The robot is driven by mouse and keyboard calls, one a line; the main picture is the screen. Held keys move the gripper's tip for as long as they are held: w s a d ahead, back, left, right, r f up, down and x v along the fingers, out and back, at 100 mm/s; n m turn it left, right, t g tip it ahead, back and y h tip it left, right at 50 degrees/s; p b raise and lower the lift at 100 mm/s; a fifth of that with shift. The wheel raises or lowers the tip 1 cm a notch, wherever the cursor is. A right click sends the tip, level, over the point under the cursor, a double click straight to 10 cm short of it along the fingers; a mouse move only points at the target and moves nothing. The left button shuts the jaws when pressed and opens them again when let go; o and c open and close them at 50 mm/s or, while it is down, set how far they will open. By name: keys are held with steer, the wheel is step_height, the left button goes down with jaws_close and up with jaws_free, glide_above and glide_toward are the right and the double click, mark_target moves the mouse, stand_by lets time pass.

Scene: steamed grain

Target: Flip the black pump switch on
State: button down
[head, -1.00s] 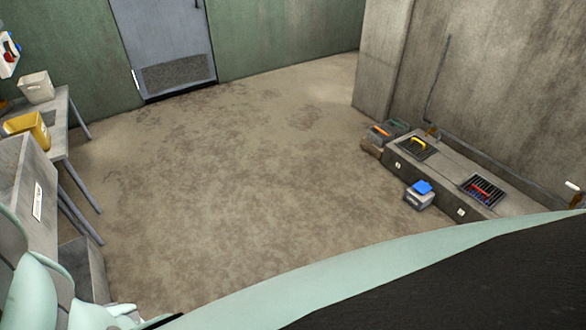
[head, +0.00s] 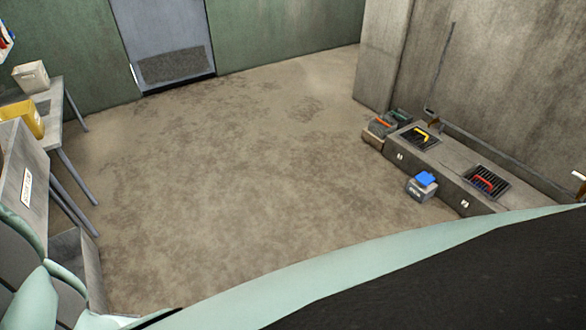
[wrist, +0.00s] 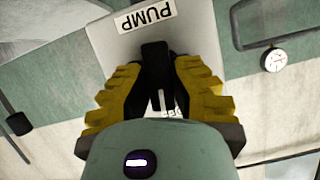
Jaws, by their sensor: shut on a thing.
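In the wrist view, the black pump switch (wrist: 155,58) sits on a pale panel (wrist: 190,40), below a white label reading PUMP (wrist: 145,15), which appears upside down. My gripper (wrist: 158,78), with yellow ridged fingers, is shut on the black switch, one finger on each side.
A round white gauge (wrist: 274,60) is on the wall near the panel. In the head view, a table (head: 62,135) at left holds a yellow bin (head: 25,118) and a white bin (head: 31,76). A low concrete ledge (head: 440,160) stands at right. The middle floor is clear.

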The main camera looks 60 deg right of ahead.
steer(key=shift+w+d+f+m+g+y+b, duration=0.15)
steer(key=shift+m+b, duration=0.25)
steer(key=shift+b, duration=1.05)
steer(key=shift+w+a+f+m+g+y+b, duration=0.15)
steer(key=shift+m+g+b, duration=0.2)
steer(key=shift+b, duration=1.1)
steer(key=m+b, duration=0.1)
steer(key=m+g+b, duration=0.1)
steer(key=b, duration=0.1)
steer(key=shift+d+r+m+y, duration=0.15)
steer(key=shift+m+y, duration=0.2)
steer(key=shift+y, duration=0.05)
steer(key=m+g+y+b, duration=0.1)
steer(key=m, duration=0.1)
steer(key=m+y+b, duration=0.1)
steer(key=m, duration=0.1)
steer(key=shift+g, duration=0.4)
steer(key=m, duration=0.1)
steer(key=m+y, duration=0.1)
steer(key=m, duration=0.2)
steer(key=shift+f+y+b, duration=0.25)
steer(key=shift+y+b, duration=0.05)
steer(key=shift+b, duration=0.1)
steer(key=shift+m, duration=0.3)
steer(key=c, duration=1.1)
jaws_free()
steer(key=shift+o, duration=1.4)
steer(key=shift+w+a+r+g, duration=0.15)
steer(key=shift+a+r+g, duration=0.05)
steer(key=shift+g, duration=0.1)
